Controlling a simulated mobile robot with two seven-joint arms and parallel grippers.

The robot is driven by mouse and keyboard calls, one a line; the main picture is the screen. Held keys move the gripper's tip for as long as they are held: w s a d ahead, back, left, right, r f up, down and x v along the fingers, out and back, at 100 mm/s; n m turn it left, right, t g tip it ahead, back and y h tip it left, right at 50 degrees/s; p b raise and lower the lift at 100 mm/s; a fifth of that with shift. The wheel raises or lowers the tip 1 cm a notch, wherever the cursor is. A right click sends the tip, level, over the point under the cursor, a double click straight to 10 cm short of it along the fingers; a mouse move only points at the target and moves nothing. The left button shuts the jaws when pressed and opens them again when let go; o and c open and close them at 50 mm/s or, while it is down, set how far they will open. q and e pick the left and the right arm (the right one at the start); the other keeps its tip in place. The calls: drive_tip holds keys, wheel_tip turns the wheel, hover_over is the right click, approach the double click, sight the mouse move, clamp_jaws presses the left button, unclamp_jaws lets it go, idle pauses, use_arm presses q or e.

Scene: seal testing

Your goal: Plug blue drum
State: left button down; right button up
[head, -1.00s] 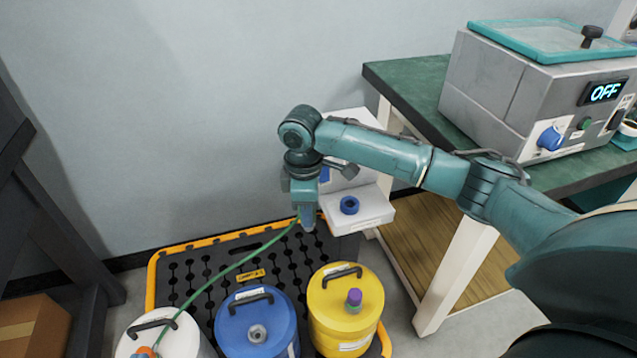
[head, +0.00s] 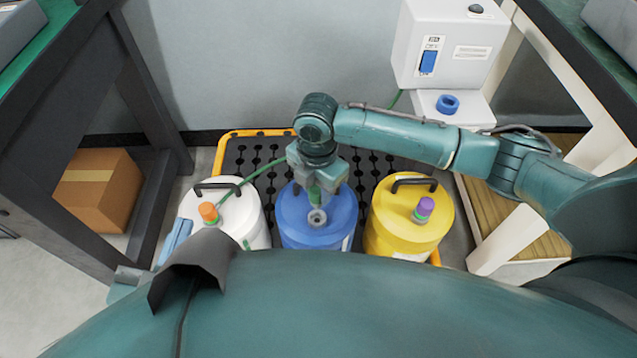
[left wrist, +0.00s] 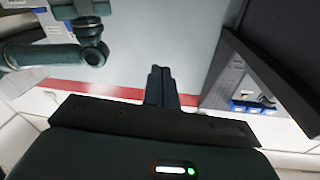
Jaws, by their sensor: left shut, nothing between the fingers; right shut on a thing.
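The blue drum (head: 300,232) stands between two other drums, with a round grey port (head: 317,217) on its lid. My right gripper (head: 316,194) points down just behind and above this port. It is shut on a small green piece (head: 314,197), mostly hidden by the fingers; I cannot tell its full shape or whether it touches the port. My left gripper (head: 174,241) is low at the left, beside the white drum, shut and empty. Its closed fingers also show in the left wrist view (left wrist: 160,86).
The white drum (head: 252,228) has an orange plug (head: 209,213); the yellow drum (head: 392,230) has a purple plug (head: 424,207). A thin green hose (head: 240,184) runs behind my right gripper. A blue ring (head: 447,104) sits on the white device (head: 462,118). A cardboard box (head: 98,190) is at left.

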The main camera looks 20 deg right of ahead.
wheel_tip(320, 180, down, 2)
drive_tip(key=shift+b, duration=0.8)
use_arm(q)
drive_tip(key=shift+d+f+t+h+b, duration=0.1)
drive_tip(key=shift+d+t+h+b, duration=0.6)
drive_tip(key=shift+b, duration=0.55)
use_arm(e)
drive_tip(key=shift+f, duration=0.95)
use_arm(q)
drive_tip(key=shift+a+r+p, duration=0.1)
drive_tip(key=shift+r+p, duration=1.2)
drive_tip(key=shift+r, duration=0.1)
drive_tip(key=shift+f, duration=0.1)
use_arm(e)
drive_tip(key=shift+f, duration=1.4)
drive_tip(key=o, duration=1.1)
drive_tip(key=shift+r+p, duration=0.3)
drive_tip(key=shift+r, duration=0.4)
wheel_tip(320, 180, up, 11)
drive_tip(key=p, duration=0.4)
drive_tip(key=shift+f, duration=0.2)
use_arm(q)
drive_tip(key=shift+a+f+n+g+y, duration=0.6)
drive_tip(key=shift+a+f+g+y, duration=0.5)
drive_tip(key=shift+f+g+y, duration=0.3)
use_arm(e)
drive_tip(key=shift+r, duration=0.6)
